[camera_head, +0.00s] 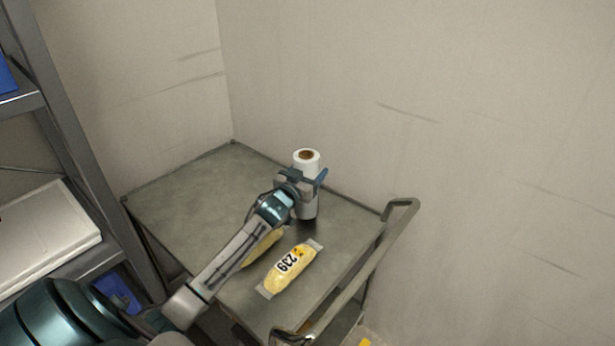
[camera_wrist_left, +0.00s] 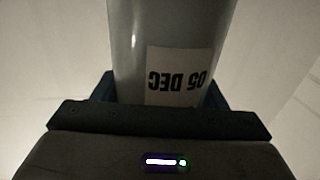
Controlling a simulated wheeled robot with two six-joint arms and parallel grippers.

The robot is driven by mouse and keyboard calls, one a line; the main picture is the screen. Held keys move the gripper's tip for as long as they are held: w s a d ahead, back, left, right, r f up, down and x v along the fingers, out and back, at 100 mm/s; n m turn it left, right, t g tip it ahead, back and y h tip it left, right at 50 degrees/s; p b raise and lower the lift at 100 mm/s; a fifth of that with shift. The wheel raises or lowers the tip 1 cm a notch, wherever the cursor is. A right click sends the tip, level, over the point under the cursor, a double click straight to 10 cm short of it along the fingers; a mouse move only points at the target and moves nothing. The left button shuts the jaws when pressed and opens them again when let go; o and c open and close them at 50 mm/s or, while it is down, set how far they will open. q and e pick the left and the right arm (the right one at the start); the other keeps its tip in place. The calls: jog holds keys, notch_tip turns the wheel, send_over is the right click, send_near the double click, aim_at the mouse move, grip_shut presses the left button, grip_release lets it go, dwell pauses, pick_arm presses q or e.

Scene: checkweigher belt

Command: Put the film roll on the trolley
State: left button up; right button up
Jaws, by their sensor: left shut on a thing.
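The film roll (camera_head: 307,207) is a white upright cylinder with a brown core at its top. It stands at the back right part of the grey trolley top (camera_head: 185,200); whether its base touches the surface is hard to tell. My left gripper (camera_head: 308,182) is shut around the roll's middle. In the left wrist view the film roll (camera_wrist_left: 130,50) fills the space between the fingers and bears a label reading "05 DEC", upside down. My right gripper does not show.
A yellow packet (camera_head: 290,270) marked 239 lies on the trolley near its front. Another yellow packet (camera_head: 262,246) lies partly under my left arm. The trolley's handle (camera_head: 375,260) runs along the right. A grey shelf rack (camera_head: 75,150) stands at left; walls close behind.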

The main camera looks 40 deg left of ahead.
pick_arm(q)
notch_tip(320, 180, down, 2)
jog(key=shift+f, duration=0.1)
jog(key=o, duration=1.5)
jog(key=shift+o, duration=0.2)
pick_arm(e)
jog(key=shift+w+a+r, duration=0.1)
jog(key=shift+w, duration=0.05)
pick_arm(q)
jog(key=shift+s, duration=0.1)
jog(key=s+d+b, duration=0.1)
jog(key=s+b, duration=0.3)
jog(key=s, duration=0.7)
jog(key=shift+s+d+b, duration=0.2)
jog(key=shift+s+b, duration=0.1)
jog(key=shift+s, duration=0.1)
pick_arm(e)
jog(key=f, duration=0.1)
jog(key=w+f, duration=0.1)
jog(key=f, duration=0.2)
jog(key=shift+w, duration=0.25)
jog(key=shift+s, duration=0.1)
